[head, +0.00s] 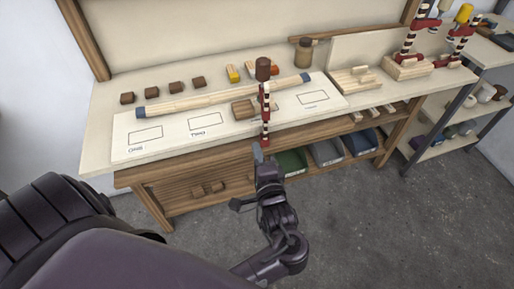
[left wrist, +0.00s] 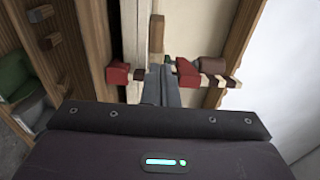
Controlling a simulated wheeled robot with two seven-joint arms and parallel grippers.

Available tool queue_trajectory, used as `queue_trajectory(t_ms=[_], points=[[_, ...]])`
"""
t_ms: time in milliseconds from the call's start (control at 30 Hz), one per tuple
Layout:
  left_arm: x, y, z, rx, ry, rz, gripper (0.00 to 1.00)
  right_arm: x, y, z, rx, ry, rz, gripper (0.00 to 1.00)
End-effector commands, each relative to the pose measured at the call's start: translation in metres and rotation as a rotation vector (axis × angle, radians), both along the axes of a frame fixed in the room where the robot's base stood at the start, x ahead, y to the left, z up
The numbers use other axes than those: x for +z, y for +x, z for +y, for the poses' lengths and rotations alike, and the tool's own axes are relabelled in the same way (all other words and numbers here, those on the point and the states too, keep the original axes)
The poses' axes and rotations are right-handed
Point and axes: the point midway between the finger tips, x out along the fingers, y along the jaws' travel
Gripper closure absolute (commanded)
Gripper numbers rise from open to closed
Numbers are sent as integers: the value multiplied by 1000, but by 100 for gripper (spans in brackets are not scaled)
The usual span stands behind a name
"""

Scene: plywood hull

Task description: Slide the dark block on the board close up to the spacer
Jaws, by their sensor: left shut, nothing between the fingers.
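Several small dark brown blocks (head: 175,87) stand in a row at the back of the bench; I cannot tell which is the task's dark block. I cannot pick out the spacer for sure. My left gripper (head: 258,154) is shut and empty at the bench's front edge, just below the clamp. In the left wrist view its fingers (left wrist: 160,86) point towards the clamp (left wrist: 188,73) and a wooden piece (left wrist: 157,32). My right gripper is not in view.
A long wooden rod (head: 205,99) with blue ends lies across the board. A yellow block (head: 233,74) and a brown jar (head: 303,53) stand behind it. More clamps (head: 408,50) stand at the right. Bins (head: 326,152) sit under the bench top.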

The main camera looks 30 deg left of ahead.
Motion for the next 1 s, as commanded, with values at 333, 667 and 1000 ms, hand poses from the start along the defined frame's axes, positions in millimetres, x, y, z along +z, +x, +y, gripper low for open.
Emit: queue_trajectory(t_ms=[333, 667, 1000], points=[[2, 53, 54, 0, 2, -2, 100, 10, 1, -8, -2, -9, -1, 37], [0, 79, 80, -2, -1, 0, 100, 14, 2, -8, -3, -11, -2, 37], [-1, 81, 82, -2, -3, 0, 100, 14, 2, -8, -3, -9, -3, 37]])
